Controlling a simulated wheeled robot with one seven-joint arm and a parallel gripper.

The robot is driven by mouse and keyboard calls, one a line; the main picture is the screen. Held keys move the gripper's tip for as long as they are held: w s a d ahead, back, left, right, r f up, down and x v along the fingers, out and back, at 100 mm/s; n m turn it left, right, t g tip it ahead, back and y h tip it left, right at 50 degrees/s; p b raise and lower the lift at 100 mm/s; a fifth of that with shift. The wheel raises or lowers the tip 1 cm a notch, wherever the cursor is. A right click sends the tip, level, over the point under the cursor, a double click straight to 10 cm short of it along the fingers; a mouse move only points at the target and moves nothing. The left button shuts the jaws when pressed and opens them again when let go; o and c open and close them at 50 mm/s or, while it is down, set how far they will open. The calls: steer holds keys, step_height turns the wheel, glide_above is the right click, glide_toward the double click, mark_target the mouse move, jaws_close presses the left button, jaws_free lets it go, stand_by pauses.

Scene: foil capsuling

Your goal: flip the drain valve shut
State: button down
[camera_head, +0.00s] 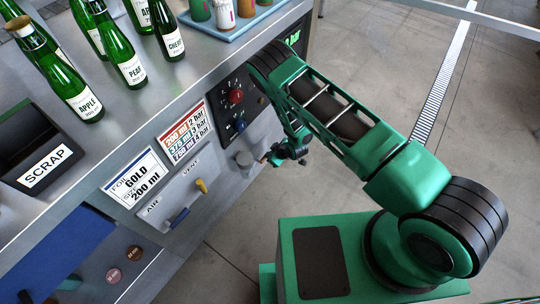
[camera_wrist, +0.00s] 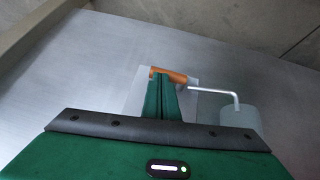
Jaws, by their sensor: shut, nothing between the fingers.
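The drain valve's orange handle (camera_wrist: 172,75) shows in the wrist view on a pale plate, with a bent metal pipe (camera_wrist: 215,91) running right from it to a pale translucent cup (camera_wrist: 240,117). The handle lies roughly crosswise in that view, partly hidden by my fingertips. My gripper (camera_wrist: 164,78) is shut and empty, its green fingers together, tips at the handle; I cannot tell whether they touch it. In the head view my gripper (camera_head: 290,154) is beside the cabinet front, right of a grey cylinder (camera_head: 244,160); a small orange bit (camera_head: 264,160) shows between them.
Left along the cabinet front are a yellow VENT lever (camera_head: 201,186), a blue AIR lever (camera_head: 179,217) and a panel with a red knob (camera_head: 236,96). Green bottles (camera_head: 75,92) and a SCRAP bin (camera_head: 45,168) stand on top. Open floor (camera_head: 235,250) lies below my arm.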

steer(key=shift+w, duration=0.1)
steer(key=shift+w+f+m+g+y, duration=0.2)
steer(key=shift+f+m+g+y, duration=0.1)
steer(key=shift+f+g+y, duration=0.2)
steer(key=shift+s+a, duration=0.15)
steer(key=shift+a, duration=0.05)
steer(key=shift+w+r, duration=0.2)
steer(key=shift+r, duration=0.05)
stand_by(0.4)
steer(key=v, duration=1.4)
steer(key=shift+d, duration=0.3)
